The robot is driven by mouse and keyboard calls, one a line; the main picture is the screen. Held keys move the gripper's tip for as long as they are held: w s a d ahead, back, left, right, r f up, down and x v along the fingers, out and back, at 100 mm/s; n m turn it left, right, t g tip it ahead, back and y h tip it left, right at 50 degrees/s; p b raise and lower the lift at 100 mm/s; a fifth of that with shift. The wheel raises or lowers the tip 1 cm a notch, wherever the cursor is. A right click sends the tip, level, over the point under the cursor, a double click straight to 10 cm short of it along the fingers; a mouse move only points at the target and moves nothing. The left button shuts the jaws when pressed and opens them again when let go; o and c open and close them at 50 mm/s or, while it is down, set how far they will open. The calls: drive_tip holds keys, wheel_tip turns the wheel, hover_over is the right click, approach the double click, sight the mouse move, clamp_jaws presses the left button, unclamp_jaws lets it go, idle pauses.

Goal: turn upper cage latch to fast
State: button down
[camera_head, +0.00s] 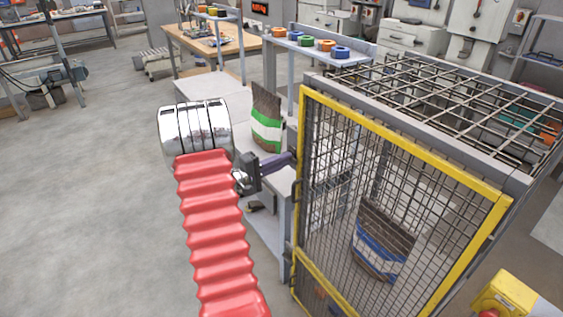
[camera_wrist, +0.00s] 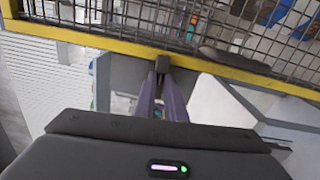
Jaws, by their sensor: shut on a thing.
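The cage door has a yellow frame (camera_head: 400,142) and black wire mesh, and it looks closed. In the wrist view the yellow frame (camera_wrist: 100,42) crosses the top. My gripper (camera_head: 292,157) reaches the door's left edge near its upper part with its purple fingers. In the wrist view my gripper (camera_wrist: 164,74) is shut on a small dark piece at the frame, which appears to be the upper latch (camera_wrist: 165,62). The fingers hide part of it, and its turn angle cannot be told. A dark oval piece (camera_wrist: 235,60) lies along the frame to the right.
A bag with a blue band (camera_head: 380,245) stands inside the cage. A bag with a green band (camera_head: 266,122) stands on a grey surface behind my gripper. A yellow box with a red button (camera_head: 505,295) is at lower right. Open floor (camera_head: 90,200) lies to the left.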

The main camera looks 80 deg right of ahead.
drive_tip(key=shift+s+f+m, duration=0.15)
drive_tip(key=shift+f+m, duration=0.05)
drive_tip(key=shift+m, duration=0.3)
drive_tip(key=c, duration=1.8)
unclamp_jaws()
drive_tip(key=shift+r, duration=0.1)
drive_tip(key=v, duration=1.4)
drive_tip(key=shift+d, duration=0.1)
